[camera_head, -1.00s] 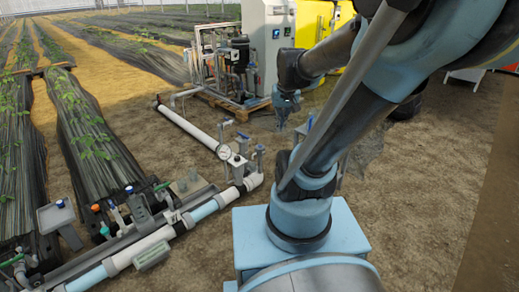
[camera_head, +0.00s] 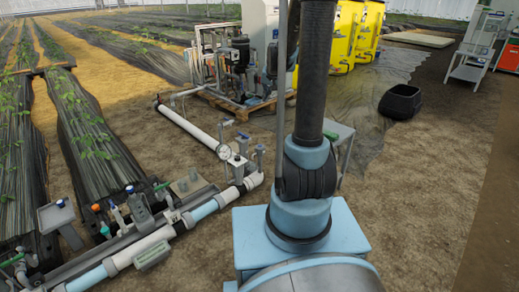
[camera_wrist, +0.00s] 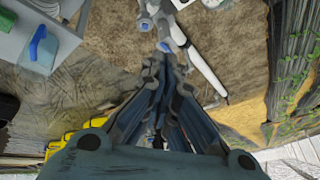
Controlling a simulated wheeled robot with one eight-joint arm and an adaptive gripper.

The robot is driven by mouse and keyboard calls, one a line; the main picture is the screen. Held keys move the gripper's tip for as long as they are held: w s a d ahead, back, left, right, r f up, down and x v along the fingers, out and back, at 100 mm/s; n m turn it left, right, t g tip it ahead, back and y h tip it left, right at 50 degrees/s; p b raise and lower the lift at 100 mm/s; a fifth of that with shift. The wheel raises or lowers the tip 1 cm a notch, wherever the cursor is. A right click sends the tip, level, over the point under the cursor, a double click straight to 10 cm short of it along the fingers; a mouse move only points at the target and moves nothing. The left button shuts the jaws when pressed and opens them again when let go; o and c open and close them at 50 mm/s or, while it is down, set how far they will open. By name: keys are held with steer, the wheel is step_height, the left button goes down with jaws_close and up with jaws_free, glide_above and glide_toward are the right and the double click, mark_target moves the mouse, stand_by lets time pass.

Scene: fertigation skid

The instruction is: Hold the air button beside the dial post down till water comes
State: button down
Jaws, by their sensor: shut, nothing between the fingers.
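The dial post carries a round white gauge (camera_head: 224,152) on the white pipe in the middle of the head view. Beside it stand a pale box (camera_head: 237,162) with a grey fitting on top and a slim capped post (camera_head: 260,150). I cannot make out which part is the air button. In the wrist view, my gripper (camera_wrist: 166,66) is shut and empty, pointing toward grey pipe fittings with blue caps (camera_wrist: 165,47). I cannot tell how far off the fittings are. My gripper is out of the head view. No water shows.
A pipe manifold (camera_head: 155,240) with coloured valves runs along the front left. A pump skid (camera_head: 230,70) stands on a pallet behind. Yellow tanks (camera_head: 350,40), a black tub (camera_head: 400,101) and a grey side table (camera_head: 340,132) are to the right. Bare soil lies between.

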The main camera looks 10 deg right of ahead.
steer(key=w+f+m+t, duration=0.1)
steer(key=w+f, duration=0.6)
steer(key=w, duration=0.6)
steer(key=m+t, duration=0.3)
glide_above(261, 145)
step_height(261, 145, down, 28)
steer(key=shift+s+d+r+y, duration=0.1)
steer(key=shift+s+r+y, duration=0.05)
steer(key=shift+s+y, duration=0.2)
steer(key=shift+f, duration=4.35)
steer(key=shift+f, duration=0.15)
steer(key=shift+w+f, duration=0.1)
steer(key=shift+f, duration=0.15)
steer(key=shift+f, duration=0.35)
